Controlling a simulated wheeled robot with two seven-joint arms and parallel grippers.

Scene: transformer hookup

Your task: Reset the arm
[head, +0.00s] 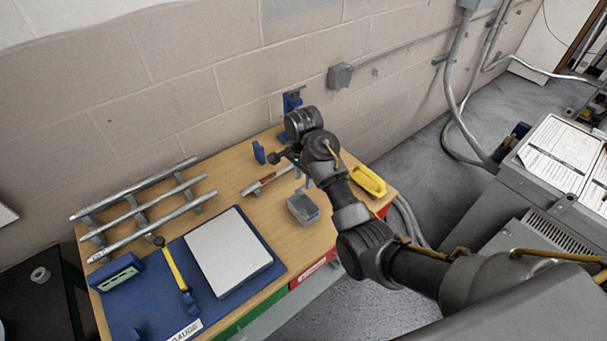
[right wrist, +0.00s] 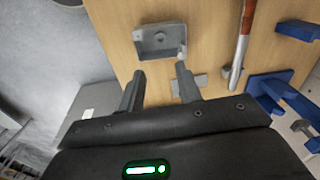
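My right arm (head: 360,235) reaches in from the lower right over the right part of the wooden workbench (head: 235,195). In the head view its gripper (head: 285,157) is small and partly hidden by the wrist. In the right wrist view the right gripper (right wrist: 158,85) has its two fingers apart with nothing between them. A grey open box (head: 303,208) stands on the bench below the arm; it also shows beyond the fingers in the right wrist view (right wrist: 160,42). My left gripper is in neither view.
A red-and-silver tool (head: 265,181), a yellow object (head: 369,181) and blue holders (head: 259,152) are near the arm. Metal rails (head: 140,208), a blue mat (head: 190,292) and a white pad (head: 228,252) lie left. A block wall (head: 190,90) stands behind; a grey cabinet (head: 500,225) stands right.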

